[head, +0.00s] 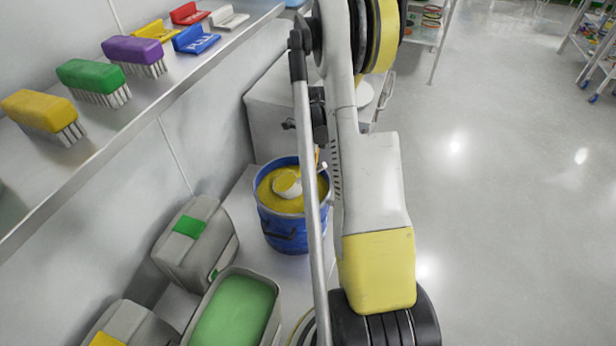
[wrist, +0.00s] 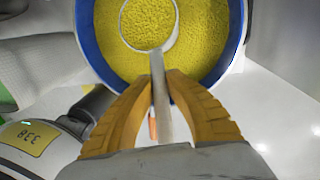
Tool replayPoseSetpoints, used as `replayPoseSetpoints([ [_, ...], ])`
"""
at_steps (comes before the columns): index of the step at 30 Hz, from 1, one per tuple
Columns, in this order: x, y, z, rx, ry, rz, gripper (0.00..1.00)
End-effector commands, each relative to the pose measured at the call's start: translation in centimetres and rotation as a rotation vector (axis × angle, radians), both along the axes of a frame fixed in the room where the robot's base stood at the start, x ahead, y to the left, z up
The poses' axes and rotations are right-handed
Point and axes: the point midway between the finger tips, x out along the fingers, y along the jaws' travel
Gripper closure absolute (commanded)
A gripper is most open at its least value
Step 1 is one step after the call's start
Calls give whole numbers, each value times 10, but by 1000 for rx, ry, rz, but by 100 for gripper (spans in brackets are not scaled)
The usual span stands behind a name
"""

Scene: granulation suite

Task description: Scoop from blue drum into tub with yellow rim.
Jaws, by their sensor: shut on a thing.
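The blue drum (head: 283,238) stands open on the floor platform, with yellow granules inside. It also fills the top of the wrist view (wrist: 92,50). My gripper (wrist: 160,82) is shut on the straight grey handle of the scoop (wrist: 161,110). The scoop's round bowl is inside the drum, filled with yellow granules, its pale rim showing against the yellow. A curved yellow edge (head: 298,325) at the bottom may be the tub's rim; the rest is hidden by my arm.
Grey bins with a green label (head: 189,227) and a yellow label (head: 106,340), and a bin with green contents (head: 236,312), stand left of my arm. A shelf (head: 100,130) with brushes runs above them. The floor at right (head: 510,190) is clear.

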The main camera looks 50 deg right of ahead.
Motion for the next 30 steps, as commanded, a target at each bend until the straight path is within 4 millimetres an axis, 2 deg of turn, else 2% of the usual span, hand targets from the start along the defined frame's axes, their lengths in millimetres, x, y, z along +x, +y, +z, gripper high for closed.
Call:
replayPoseSetpoints([
  [22,-8,-6,59,58,-89,0,100],
  [30,-16,-11,73,132,-198,-1,100],
])
